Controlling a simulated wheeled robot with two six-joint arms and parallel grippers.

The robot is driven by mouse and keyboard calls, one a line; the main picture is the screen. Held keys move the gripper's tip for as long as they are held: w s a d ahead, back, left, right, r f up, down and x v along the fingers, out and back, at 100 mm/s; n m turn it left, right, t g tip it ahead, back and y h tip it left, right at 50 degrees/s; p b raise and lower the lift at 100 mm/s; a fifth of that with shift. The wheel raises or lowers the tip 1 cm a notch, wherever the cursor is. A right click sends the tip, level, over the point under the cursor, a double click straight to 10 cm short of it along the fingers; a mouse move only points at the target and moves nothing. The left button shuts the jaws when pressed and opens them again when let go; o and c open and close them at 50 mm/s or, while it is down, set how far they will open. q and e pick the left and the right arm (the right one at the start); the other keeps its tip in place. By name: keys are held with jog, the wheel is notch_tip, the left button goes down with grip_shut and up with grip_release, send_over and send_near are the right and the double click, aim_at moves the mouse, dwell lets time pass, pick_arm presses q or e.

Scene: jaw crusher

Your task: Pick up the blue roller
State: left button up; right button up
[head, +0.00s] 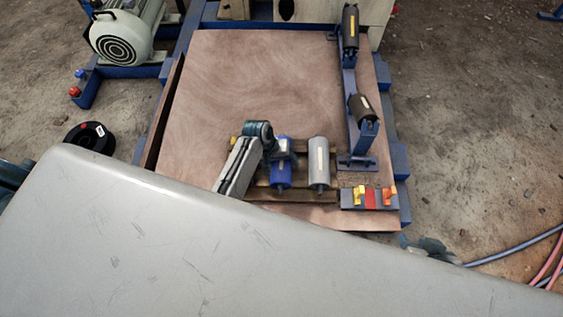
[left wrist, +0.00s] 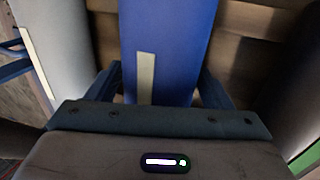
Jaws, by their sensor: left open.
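The blue roller (head: 281,179) lies on a brown wooden rack on the board, partly covered by my left gripper (head: 284,152) in the head view. In the left wrist view, the blue roller (left wrist: 168,45) with its pale label strip runs between the two dark fingers of my left gripper (left wrist: 163,82). The gripper is open, with one finger on each side of the roller. Whether the fingers touch it cannot be told. My right gripper does not show.
A grey roller (head: 319,162) lies just right of the blue one. Two dark rollers (head: 350,28) (head: 363,108) sit on a blue frame farther right. A small tray (head: 346,203) with yellow, red and orange pieces is at lower right. The board (head: 230,80) behind is clear.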

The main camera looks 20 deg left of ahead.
pick_arm(q)
jog(key=shift+c, duration=0.4)
jog(key=shift+w+r, duration=0.1)
jog(key=c, duration=1.3)
